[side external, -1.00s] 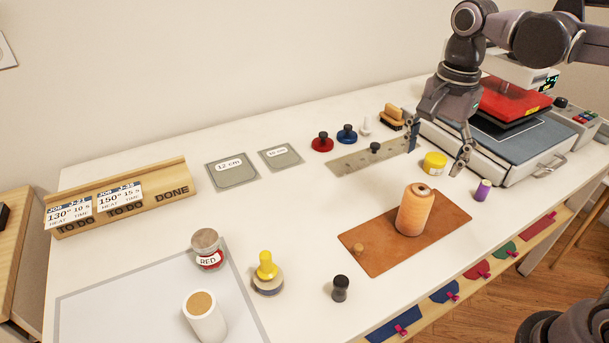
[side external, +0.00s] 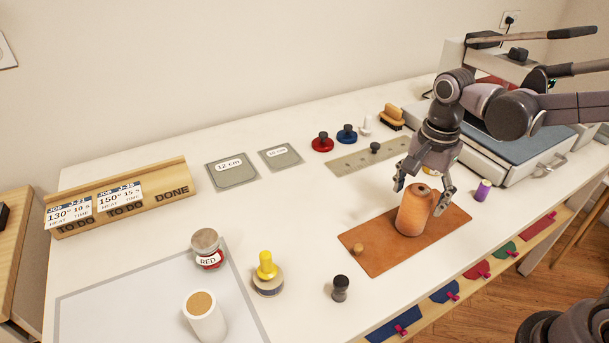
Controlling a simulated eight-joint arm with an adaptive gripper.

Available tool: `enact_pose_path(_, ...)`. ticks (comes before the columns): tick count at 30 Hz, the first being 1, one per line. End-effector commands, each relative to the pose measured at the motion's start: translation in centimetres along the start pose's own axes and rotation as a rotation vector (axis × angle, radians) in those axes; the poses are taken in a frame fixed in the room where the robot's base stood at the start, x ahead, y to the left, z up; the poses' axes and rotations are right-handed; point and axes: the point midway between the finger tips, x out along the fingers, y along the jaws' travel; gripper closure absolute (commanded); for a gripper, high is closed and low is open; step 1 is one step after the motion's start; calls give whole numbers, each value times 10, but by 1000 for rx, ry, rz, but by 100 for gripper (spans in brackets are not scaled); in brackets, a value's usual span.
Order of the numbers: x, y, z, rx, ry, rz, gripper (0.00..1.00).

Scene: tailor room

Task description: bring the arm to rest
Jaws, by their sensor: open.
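My gripper (side external: 421,194) is open and points down over the orange thread spool (side external: 412,216). One finger is at the spool's upper left and the other at its right side. I cannot tell whether either finger touches it. The spool stands upright on the brown leather mat (side external: 378,258). My arm reaches in from the right, in front of the heat press (side external: 500,160), and hides part of it.
A purple spool (side external: 482,190) stands right of my gripper. A ruler (side external: 368,160) with a black knob lies behind. A black knobbed piece (side external: 340,289), a yellow-handled stamp (side external: 267,274), a RED jar (side external: 207,248) and a white cylinder (side external: 204,316) stand leftward. Table between them is bare.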

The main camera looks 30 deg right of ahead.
Motion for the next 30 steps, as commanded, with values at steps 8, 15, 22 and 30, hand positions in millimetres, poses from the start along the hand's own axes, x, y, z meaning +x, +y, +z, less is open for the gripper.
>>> enact_pose_path(8,21,0,0,0,0,0,24)
enact_pose_path(15,20,0,0,0,0,0,24)
enact_pose_path(22,20,0,0,0,0,0,24)
enact_pose_path(30,2,0,0,0,0,0,24)
